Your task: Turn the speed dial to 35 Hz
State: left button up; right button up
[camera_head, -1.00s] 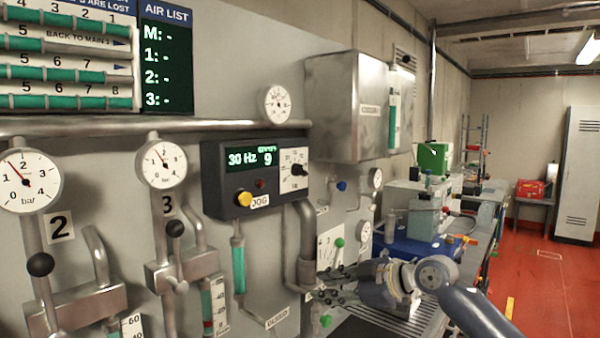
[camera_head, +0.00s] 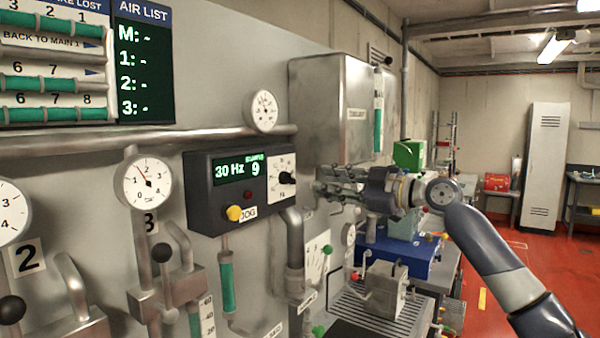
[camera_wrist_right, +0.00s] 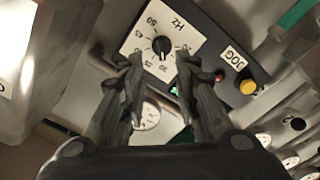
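The speed dial (camera_head: 286,178) is a black knob on a white scale plate at the right end of a dark control box (camera_head: 205,192). The box's green display (camera_head: 238,170) reads 30 Hz and 9. My right gripper (camera_head: 322,187) is just right of the dial in the head view, apart from it. In the right wrist view the dial (camera_wrist_right: 161,46) lies beyond and between the two spread fingertips (camera_wrist_right: 156,62), which are open and empty. The scale there shows numbers up to 50 and the letters Hz. My left gripper is not in view.
A yellow JOG button (camera_head: 234,213) and a small red button (camera_head: 248,195) sit beside the dial. A metal cabinet (camera_head: 325,110) juts from the wall above right. A round gauge (camera_head: 263,110) and a horizontal pipe (camera_head: 150,140) are above the box.

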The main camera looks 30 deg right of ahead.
aim_at(294, 179)
jog(key=p+x, duration=0.3)
jog(key=x, duration=0.4)
jog(key=shift+w+a+p, duration=0.2)
jog(key=shift+w+p, duration=0.1)
jog(key=shift+p, duration=0.1)
jog(key=shift+w+a, duration=0.1)
jog(key=shift+w, duration=0.15)
jog(key=shift+w+f, duration=0.2)
jog(key=shift+w, duration=0.05)
jog(key=c, duration=0.5)
grip_shut()
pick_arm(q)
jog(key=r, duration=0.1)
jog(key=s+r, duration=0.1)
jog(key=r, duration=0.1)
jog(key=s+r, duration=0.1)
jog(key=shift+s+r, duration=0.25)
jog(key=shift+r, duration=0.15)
